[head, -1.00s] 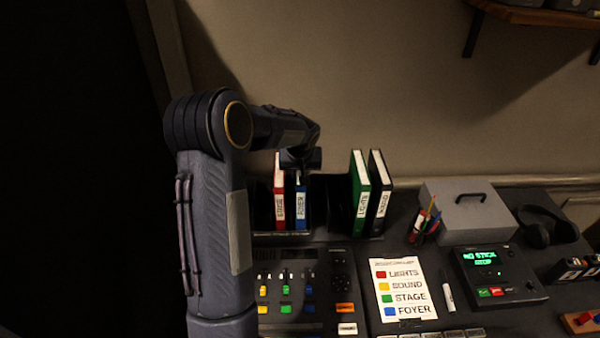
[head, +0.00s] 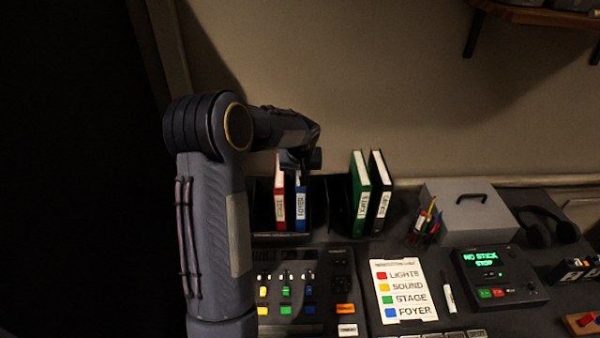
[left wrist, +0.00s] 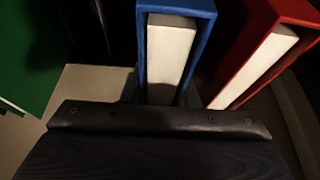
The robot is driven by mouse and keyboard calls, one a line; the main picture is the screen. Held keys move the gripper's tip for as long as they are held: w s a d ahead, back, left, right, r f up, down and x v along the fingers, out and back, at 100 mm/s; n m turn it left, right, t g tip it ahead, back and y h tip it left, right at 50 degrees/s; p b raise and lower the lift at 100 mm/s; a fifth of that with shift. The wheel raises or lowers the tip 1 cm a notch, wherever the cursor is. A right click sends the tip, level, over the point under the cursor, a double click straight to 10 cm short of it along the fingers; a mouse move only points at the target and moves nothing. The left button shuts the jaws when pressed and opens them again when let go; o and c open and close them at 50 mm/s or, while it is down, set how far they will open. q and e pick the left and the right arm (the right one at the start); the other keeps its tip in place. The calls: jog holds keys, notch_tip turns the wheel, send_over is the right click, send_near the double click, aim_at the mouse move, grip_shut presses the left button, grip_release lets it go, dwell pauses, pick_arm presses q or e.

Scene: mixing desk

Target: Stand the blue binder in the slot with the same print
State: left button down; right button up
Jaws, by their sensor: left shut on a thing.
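The blue binder (head: 301,208) stands upright in the dark rack, just right of the red binder (head: 279,205). Its white spine label is too small to read surely. My left gripper (head: 302,172) is over its top and shut on it; the fingertips are mostly hidden in the head view. In the left wrist view the blue binder (left wrist: 172,45) rises just beyond the dark gripper edge, with the red binder (left wrist: 262,55) close beside it. The prints on the rack's slots are too small to read. My right gripper is not in view.
A green binder (head: 360,200) and a black binder (head: 379,195) stand to the right, past an empty-looking dark gap (head: 333,205). A colour key sheet (head: 403,290), pen cup (head: 426,228), grey box (head: 466,215) and mixing panel (head: 300,285) are nearby.

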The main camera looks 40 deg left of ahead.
aim_at(300, 172)
pick_arm(q)
jog(key=shift+f+b, duration=0.25)
jog(key=shift+b, duration=0.05)
dwell(0.4)
jog(key=c, duration=1)
grip_release()
jog(key=shift+c, duration=0.2)
jog(key=shift+f, duration=0.1)
jog(key=shift+b+v, duration=0.55)
jog(key=shift+v, duration=3.45)
jog(key=shift+s, duration=0.1)
